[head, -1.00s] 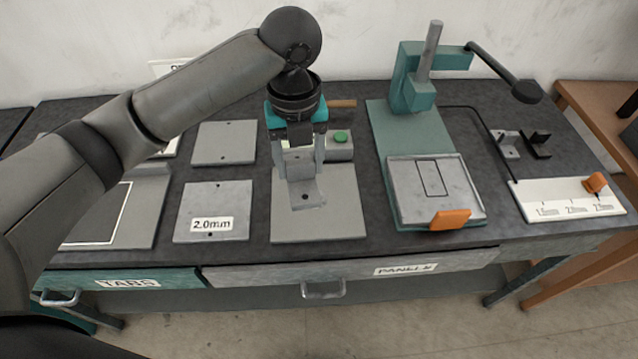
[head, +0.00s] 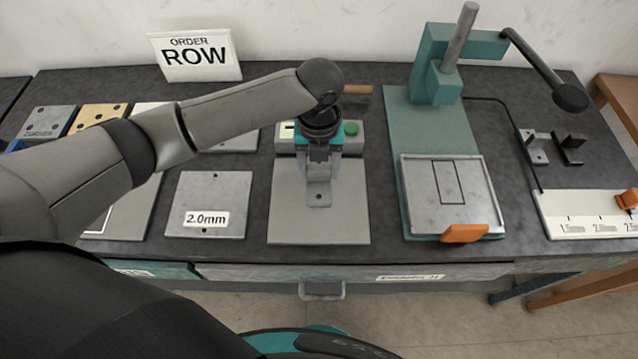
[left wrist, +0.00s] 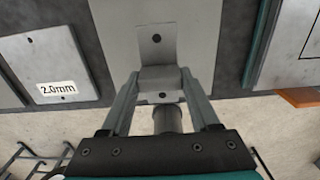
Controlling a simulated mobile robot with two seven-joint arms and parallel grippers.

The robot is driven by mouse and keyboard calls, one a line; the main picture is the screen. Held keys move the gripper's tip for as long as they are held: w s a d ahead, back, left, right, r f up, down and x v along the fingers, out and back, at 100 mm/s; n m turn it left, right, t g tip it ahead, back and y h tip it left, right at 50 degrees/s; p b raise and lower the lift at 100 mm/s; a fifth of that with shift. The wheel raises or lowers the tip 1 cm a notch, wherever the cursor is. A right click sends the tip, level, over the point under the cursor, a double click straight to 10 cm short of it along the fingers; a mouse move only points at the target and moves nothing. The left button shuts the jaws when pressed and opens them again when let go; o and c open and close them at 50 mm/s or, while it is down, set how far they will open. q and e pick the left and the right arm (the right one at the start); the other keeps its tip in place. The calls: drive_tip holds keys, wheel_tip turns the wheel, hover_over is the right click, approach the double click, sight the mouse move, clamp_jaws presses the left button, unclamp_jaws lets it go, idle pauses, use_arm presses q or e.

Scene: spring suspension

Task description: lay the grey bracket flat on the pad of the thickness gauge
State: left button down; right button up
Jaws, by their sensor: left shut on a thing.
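The grey bracket (head: 318,196) is a bent L-shaped piece with a hole in each leg. My left gripper (head: 319,178) is shut on it, over the grey plate in the middle of the bench. In the left wrist view the bracket (left wrist: 156,46) sits between the two fingers (left wrist: 160,88). I cannot tell if it touches the plate. The teal thickness gauge (head: 436,75) stands to the right, with a flat grey pad (head: 477,190) marked with a rectangle outline. The pad is empty. My right gripper is not in view.
The grey plate (head: 290,215) lies under the bracket, with a green-button box (head: 350,130) behind it. An orange tab (head: 465,233) is at the pad's front edge. A white scale (head: 590,222) and small brackets (head: 570,148) are at right. A 2.0mm plate (head: 208,190) lies left.

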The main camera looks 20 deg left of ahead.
sight(319, 179)
use_arm(q)
wheel_tip(319, 179, down, 2)
wheel_tip(319, 179, down, 4)
drive_tip(key=shift+f+b, duration=0.2)
drive_tip(key=shift+b, duration=0.1)
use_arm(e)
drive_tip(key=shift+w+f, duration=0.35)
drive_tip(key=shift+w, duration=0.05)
use_arm(q)
drive_tip(key=shift+f, duration=0.15)
drive_tip(key=shift+c, duration=0.6)
unclamp_jaws()
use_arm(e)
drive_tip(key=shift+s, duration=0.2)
use_arm(q)
wheel_tip(319, 179, up, 12)
drive_tip(key=shift+r+p, duration=0.2)
drive_tip(key=shift+p, duration=0.4)
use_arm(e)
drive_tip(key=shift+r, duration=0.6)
